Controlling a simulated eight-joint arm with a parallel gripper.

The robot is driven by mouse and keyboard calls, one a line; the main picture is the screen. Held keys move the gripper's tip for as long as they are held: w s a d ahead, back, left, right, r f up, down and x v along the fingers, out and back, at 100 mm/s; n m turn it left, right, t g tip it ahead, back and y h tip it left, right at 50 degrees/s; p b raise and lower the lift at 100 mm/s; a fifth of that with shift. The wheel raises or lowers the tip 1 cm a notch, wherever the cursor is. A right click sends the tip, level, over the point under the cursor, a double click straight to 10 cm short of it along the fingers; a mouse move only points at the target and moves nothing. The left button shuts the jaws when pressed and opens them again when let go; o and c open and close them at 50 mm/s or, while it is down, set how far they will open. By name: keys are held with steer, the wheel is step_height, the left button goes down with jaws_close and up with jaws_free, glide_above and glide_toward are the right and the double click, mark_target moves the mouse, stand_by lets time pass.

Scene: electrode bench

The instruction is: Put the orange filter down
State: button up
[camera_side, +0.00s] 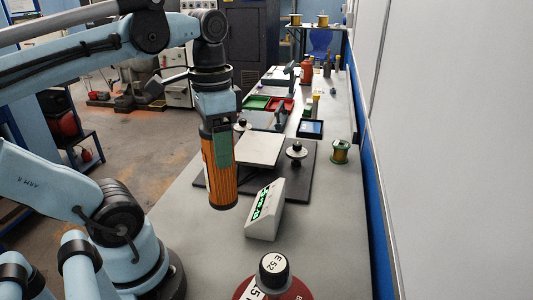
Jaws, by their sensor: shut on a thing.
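The orange filter (222,186) is a ribbed orange cylinder with a dark lower end. It hangs upright above the bench (330,235), left of the middle of the picture. My gripper (222,140) is shut on its upper part from above, with a green finger across its side. The filter's lower end appears clear of the bench top, near the left edge of a dark base plate. The side of the filter behind the finger is hidden.
A grey meter with a green display (265,208) stands just right of the filter. Behind are a pale plate (260,149), a black-knobbed post (296,152) and a wire spool (340,151).

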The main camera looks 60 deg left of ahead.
steer(key=w+d+m, duration=0.1)
steer(key=w+d, duration=0.5)
steer(key=d, duration=0.5)
steer(key=w+d+m, duration=0.1)
steer(key=w+d, duration=0.4)
steer(key=d, duration=0.7)
steer(key=w+a+f, duration=0.8)
steer(key=f, duration=0.3)
steer(key=shift+w, duration=0.25)
steer(key=shift+a+f, duration=0.1)
steer(key=shift+f, duration=0.1)
steer(key=o, duration=1.4)
